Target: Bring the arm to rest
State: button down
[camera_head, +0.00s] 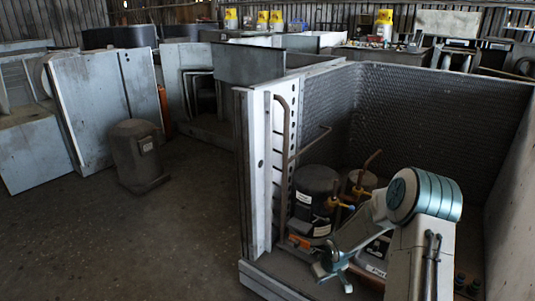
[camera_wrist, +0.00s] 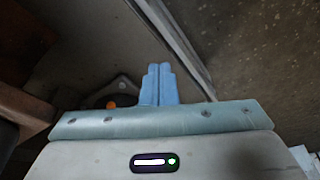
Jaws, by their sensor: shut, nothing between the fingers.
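My arm (camera_head: 350,235) shows in the head view at the lower right, with a large teal-ribbed joint and a pale link reaching down to the left. The housing's back wall (camera_head: 425,125) is a dark finned panel. The fingertips look apart from the floor and the housing edge, but the exact gap cannot be told.
A black compressor (camera_head: 313,200) and copper pipes stand inside the housing, close behind my gripper. The housing's front rim (camera_head: 268,282) runs below it. A grey canister (camera_head: 138,155) stands on the open floor at left. Panels (camera_head: 90,105) and yellow cylinders (camera_head: 383,24) are farther back.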

jog(key=s+r+m+h+p, duration=0.1)
jog(key=s+r+p, duration=0.3)
jog(key=r, duration=0.8)
jog(key=s+r+h+p, duration=0.1)
jog(key=s+r+p, duration=0.1)
jog(key=r+p, duration=0.75)
jog(key=s+r+m+h+p, duration=0.1)
jog(key=s+r+p, duration=0.2)
jog(key=r, duration=1.2)
jog(key=s+a+r+m+y+p, duration=0.1)
jog(key=s+r+p, duration=0.6)
jog(key=r, duration=0.6)
jog(key=s+a+r+m+y+p, duration=0.1)
jog(key=s+a+r+p, duration=0.1)
jog(key=s+r+p, duration=0.6)
jog(key=s+r, duration=0.4)
jog(key=r, duration=0.1)
jog(key=shift+a+r+m, duration=0.2)
jog(key=shift+a+m, duration=0.05)
jog(key=shift+m, duration=0.15)
